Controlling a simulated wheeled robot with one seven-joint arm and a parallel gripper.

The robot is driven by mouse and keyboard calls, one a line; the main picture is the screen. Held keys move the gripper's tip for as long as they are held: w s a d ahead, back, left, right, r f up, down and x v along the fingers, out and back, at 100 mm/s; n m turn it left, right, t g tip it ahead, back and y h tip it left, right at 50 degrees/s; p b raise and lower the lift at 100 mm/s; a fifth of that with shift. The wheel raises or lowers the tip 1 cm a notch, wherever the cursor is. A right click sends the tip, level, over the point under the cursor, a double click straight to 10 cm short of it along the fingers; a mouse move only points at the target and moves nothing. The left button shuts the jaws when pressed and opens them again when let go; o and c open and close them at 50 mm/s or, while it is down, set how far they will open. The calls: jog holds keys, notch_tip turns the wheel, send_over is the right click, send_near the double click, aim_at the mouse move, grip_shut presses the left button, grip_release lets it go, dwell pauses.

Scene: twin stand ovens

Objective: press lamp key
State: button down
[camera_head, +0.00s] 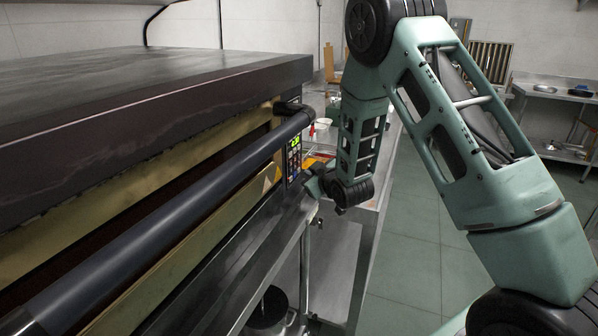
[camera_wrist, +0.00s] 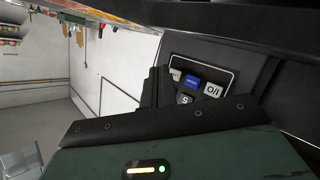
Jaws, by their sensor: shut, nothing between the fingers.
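The control panel (camera_head: 293,158) is a narrow dark strip with a lit green display at the right end of the oven front. In the wrist view the panel (camera_wrist: 222,73) shows a blue key (camera_wrist: 192,82), a white O/I key (camera_wrist: 212,90), a white key marked S (camera_wrist: 186,99) and another pale key (camera_wrist: 176,74), partly hidden. I cannot tell which is the lamp key. My gripper (camera_head: 314,186) is beside the panel's lower part. In the wrist view its shut, empty dark fingers (camera_wrist: 158,76) are in front of the panel's edge; contact cannot be made out.
The oven (camera_head: 150,95) fills the left, with a long dark handle bar (camera_head: 170,225) jutting out along its front, close to the panel. A metal counter (camera_head: 375,165) stands behind my gripper. The tiled floor (camera_head: 415,255) on the right is clear.

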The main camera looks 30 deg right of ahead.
jog(key=shift+w+a, duration=0.1)
jog(key=shift+w+a, duration=0.15)
jog(key=shift+w, duration=0.05)
jog(key=shift+w+a+b, duration=0.2)
jog(key=shift+w+b, duration=0.1)
jog(key=shift+b, duration=0.05)
dwell(0.7)
dwell(0.3)
jog(key=shift+s+d, duration=0.45)
jog(key=shift+s, duration=0.2)
jog(key=shift+b, duration=0.3)
jog(key=s+d, duration=0.1)
jog(key=s, duration=0.1)
jog(key=s+d+b, duration=0.1)
jog(key=s+d, duration=0.1)
dwell(0.7)
